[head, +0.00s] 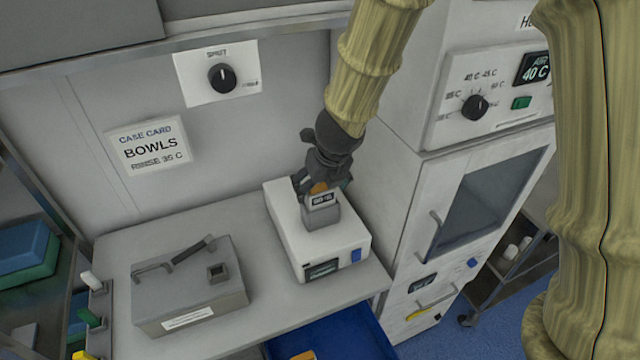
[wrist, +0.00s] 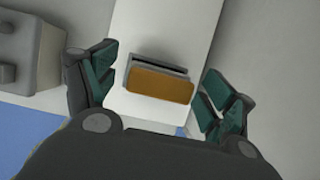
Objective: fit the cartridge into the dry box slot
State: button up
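The cartridge (head: 322,213) is a grey block with a small dark label on its front and an orange top. It stands upright on top of the white box (head: 345,228), which has a display and a blue button on its front. In the wrist view the orange top (wrist: 160,85) lies beside a dark slot (wrist: 158,63); I cannot tell how far the cartridge sits in it. My gripper (head: 322,182) is just above and behind the cartridge in the head view. In the wrist view my gripper (wrist: 158,88) has its fingers apart on both sides of the orange top, with gaps.
A grey case (head: 190,288) with a handle and square socket stands left on the counter (head: 255,308). A white cabinet (head: 400,195) rises close on the right. A blue drawer (head: 335,335) is open below the front edge.

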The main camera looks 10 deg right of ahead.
jog(key=shift+r, duration=0.3)
jog(key=p+v, duration=0.6)
jog(key=v, duration=0.6)
jog(key=shift+r, duration=0.3)
jog(key=shift+w+d, duration=0.1)
dwell(0.5)
